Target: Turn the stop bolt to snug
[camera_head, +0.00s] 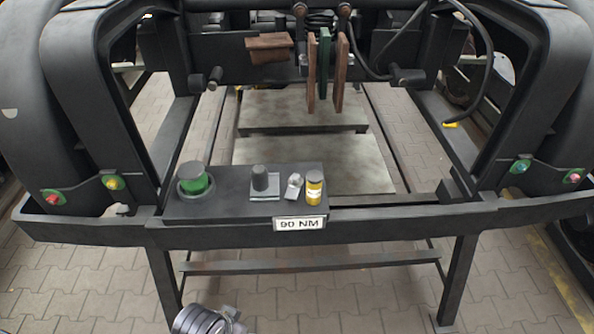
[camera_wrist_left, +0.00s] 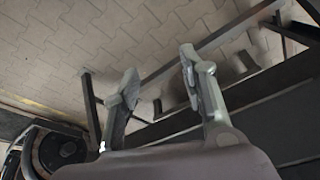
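My left gripper (camera_wrist_left: 160,72) shows in the left wrist view with its two fingers apart and nothing between them. Below it are paving and dark metal bars. In the head view only a grey ringed part of an arm shows at the bottom edge, with no fingers visible. I cannot tell which is the stop bolt. My right gripper is not in view.
A black shelf (camera_head: 230,208) marked "90 NM" carries a green round piece (camera_head: 194,178), a black knob-like piece (camera_head: 263,182), a small silver piece (camera_head: 294,186) and a yellow cylinder (camera_head: 314,187). Brown and green plates (camera_head: 325,65) hang behind. A dark crossbeam (camera_head: 400,222) spans the front.

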